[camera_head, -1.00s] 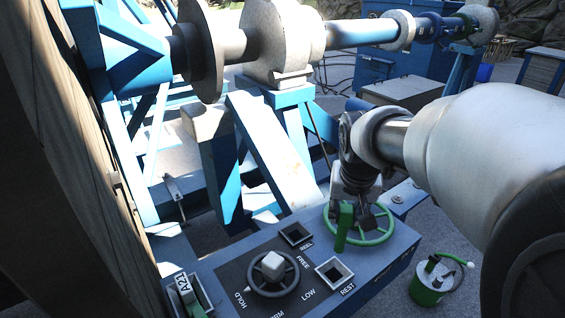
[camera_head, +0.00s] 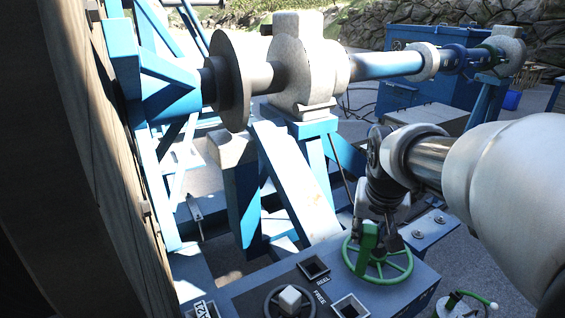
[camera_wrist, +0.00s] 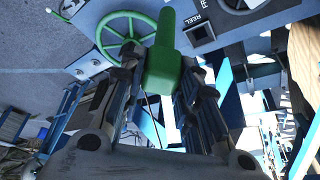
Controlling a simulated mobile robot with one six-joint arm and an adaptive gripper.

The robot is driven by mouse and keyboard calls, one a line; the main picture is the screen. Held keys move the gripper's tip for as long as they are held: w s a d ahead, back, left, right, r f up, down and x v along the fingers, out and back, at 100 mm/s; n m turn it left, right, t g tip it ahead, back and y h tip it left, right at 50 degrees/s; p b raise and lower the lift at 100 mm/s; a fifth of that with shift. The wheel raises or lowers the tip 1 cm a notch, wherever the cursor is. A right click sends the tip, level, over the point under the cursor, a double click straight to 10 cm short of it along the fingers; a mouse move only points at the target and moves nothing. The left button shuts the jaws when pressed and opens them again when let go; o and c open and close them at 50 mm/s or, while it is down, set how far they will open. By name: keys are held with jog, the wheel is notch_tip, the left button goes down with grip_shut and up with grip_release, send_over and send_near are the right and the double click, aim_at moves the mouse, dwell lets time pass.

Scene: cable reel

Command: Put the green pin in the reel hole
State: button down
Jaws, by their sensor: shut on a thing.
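The green pin (camera_head: 368,243) is held upright in my gripper (camera_head: 381,222) above the control box, in front of the green handwheel as seen in the head view. In the wrist view the pin (camera_wrist: 166,52) sits between the two fingers of my gripper (camera_wrist: 155,72), its narrow end pointing away from the palm. The square reel hole (camera_head: 313,267), labelled REEL, is left of and below the pin in the head view. It looks empty and dark. It also shows right of the pin in the wrist view (camera_wrist: 200,33).
The green handwheel (camera_head: 377,262) is close beside the pin. A second square socket (camera_head: 350,309) and a selector knob (camera_head: 290,298) are on the panel. A large wooden reel flange (camera_head: 75,150) stands at the left.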

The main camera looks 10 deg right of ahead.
jog(key=shift+r+p, duration=2.2)
jog(key=shift+r, duration=0.9)
